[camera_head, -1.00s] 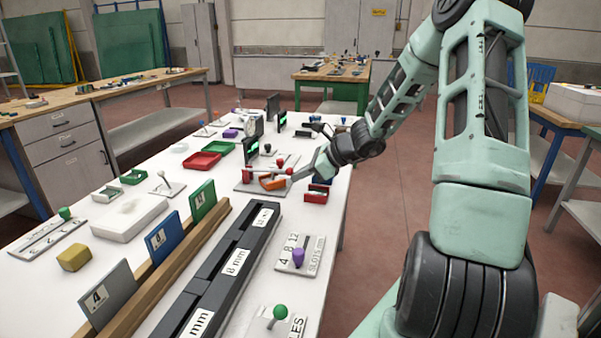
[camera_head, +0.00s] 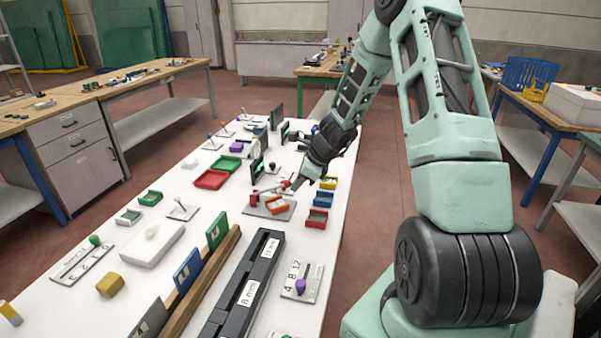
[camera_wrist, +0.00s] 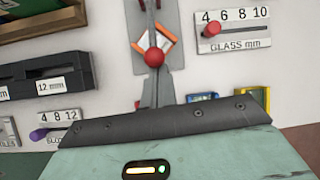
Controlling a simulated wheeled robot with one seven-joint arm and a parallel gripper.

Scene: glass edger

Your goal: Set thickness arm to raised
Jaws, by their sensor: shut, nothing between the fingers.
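A grey plate (camera_head: 284,214) bears an orange block (camera_head: 277,205) and a device with red parts (camera_head: 255,195). I take this device for the thickness arm; whether it is raised or lowered I cannot tell. In the wrist view, a grey bar (camera_wrist: 152,22) with a red ball (camera_wrist: 154,57) at its near end runs over the plate (camera_wrist: 139,28) and the orange-and-white block (camera_wrist: 165,42). My gripper (camera_head: 291,185) is over the plate's right side. Its shut fingers (camera_wrist: 155,88) are at the red ball, with nothing held; contact is unclear.
A "GLASS mm" slider panel (camera_wrist: 235,30) with a red knob lies beside the plate. Blue (camera_head: 323,199) and yellow (camera_head: 328,183) bins stand right of it. A dark upright panel (camera_head: 257,172) is behind. A long black rack (camera_head: 245,290) lies in front.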

